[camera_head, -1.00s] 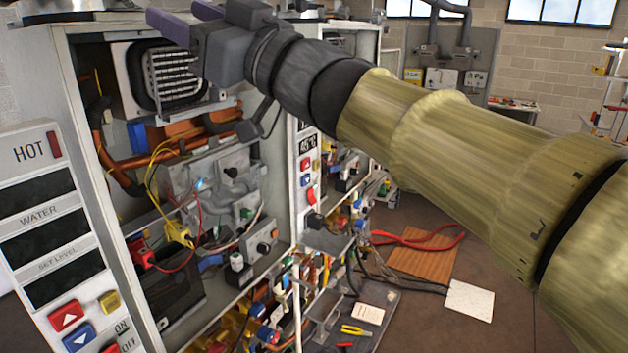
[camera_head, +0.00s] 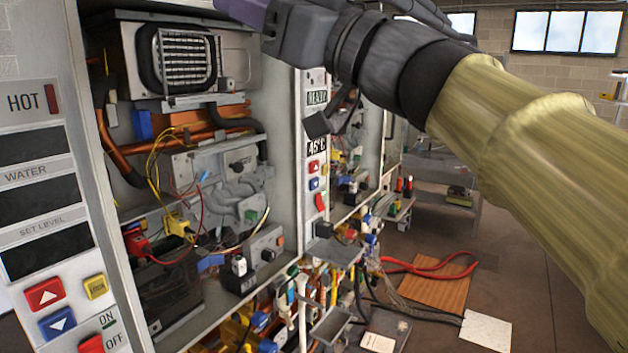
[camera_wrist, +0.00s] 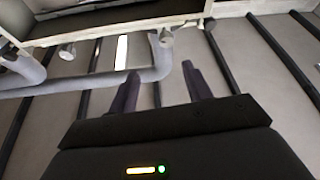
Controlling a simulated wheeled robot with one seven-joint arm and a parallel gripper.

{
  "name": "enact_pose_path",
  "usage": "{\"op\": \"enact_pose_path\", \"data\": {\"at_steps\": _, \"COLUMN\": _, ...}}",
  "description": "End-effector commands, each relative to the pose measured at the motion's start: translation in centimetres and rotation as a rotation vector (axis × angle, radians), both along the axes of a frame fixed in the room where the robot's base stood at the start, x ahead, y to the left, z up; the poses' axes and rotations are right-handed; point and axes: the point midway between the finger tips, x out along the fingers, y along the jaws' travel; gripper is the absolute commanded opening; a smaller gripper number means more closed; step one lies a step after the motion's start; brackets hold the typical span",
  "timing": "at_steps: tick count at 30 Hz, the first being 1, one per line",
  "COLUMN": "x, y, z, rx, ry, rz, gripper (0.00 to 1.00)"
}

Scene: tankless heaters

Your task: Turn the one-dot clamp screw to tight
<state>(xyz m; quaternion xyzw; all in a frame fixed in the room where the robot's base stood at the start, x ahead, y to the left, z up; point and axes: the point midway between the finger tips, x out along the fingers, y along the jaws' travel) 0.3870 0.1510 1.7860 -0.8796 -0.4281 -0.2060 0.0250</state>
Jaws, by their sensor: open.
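An opened tankless heater cabinet (camera_head: 283,110) fills the left half of the head view, its inner parts showing. Inside are a dark round knob (camera_head: 268,255) on a grey box and another dark knob (camera_head: 238,166) higher up. I cannot make out a one-dot mark on any part, so I cannot tell which is the clamp screw. My gripper (camera_wrist: 160,78) has its two purple fingers apart with nothing between them in the wrist view. In the head view it is at the top edge, in front of the cabinet's upper right, and partly cut off.
Grey pipes (camera_wrist: 105,80) and a pale box edge (camera_wrist: 120,30) lie beyond my fingers in the wrist view. A control panel (camera_head: 45,200) stands at left. Loose wires and parts crowd the cabinet's bottom. A brown board (camera_head: 435,289) and red hose lie on the floor at right.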

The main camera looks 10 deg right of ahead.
Motion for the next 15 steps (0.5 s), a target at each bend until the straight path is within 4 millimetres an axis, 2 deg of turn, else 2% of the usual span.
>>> {"op": "enact_pose_path", "data": {"at_steps": 15, "x": 6.4, "y": -2.9, "z": -4.5, "rx": 0.071, "ry": 0.098, "rz": -0.189, "gripper": 0.5}}
